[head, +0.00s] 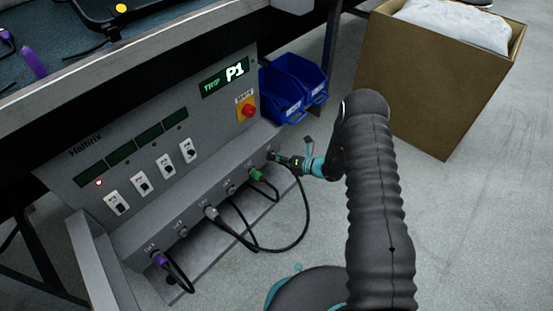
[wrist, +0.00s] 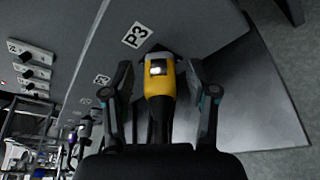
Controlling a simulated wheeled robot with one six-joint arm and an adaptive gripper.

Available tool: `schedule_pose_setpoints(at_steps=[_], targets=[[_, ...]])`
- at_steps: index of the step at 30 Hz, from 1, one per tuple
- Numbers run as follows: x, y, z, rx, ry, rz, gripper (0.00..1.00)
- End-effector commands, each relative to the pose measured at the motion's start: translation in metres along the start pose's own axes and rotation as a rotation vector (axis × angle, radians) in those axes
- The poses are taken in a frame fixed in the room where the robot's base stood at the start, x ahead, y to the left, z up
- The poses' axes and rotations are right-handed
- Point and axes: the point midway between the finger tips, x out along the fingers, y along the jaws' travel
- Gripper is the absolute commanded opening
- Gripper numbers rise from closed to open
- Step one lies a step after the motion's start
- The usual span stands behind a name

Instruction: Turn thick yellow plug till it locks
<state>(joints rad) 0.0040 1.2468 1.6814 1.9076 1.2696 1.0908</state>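The thick yellow plug (wrist: 160,78) sits upright in the middle of the wrist view, its far end against the grey panel by the P3 label, with a black cable end toward me. My gripper (wrist: 158,72) has one finger on each side of the plug, and a gap shows between each finger and the yellow body. In the head view, my gripper (head: 281,158) is at the right end of the sloped socket strip (head: 215,190). The plug is mostly hidden there by my gripper. Whether it is locked cannot be seen.
A green plug (head: 256,175), a grey plug (head: 210,212) and a purple plug (head: 160,259) sit along the strip, with black cables looping below. Blue bins (head: 290,85) and a cardboard box (head: 430,85) stand behind. A display (head: 225,76) reads TRIP P1.

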Motion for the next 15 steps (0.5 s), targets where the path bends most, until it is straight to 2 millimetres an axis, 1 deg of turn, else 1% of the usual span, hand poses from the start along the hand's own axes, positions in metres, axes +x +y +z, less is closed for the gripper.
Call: schedule_pose_setpoints(at_steps=[7, 10, 13, 15], targets=[[-0.002, -0.001, -0.001, 0.001, 0.000, -0.001, 0.59], [-0.006, -0.001, -0.001, 0.002, 0.000, -0.002, 0.59], [-0.017, -0.001, 0.000, 0.001, 0.000, -0.002, 0.59], [-0.029, -0.001, 0.000, 0.004, -0.001, -0.003, 0.59]])
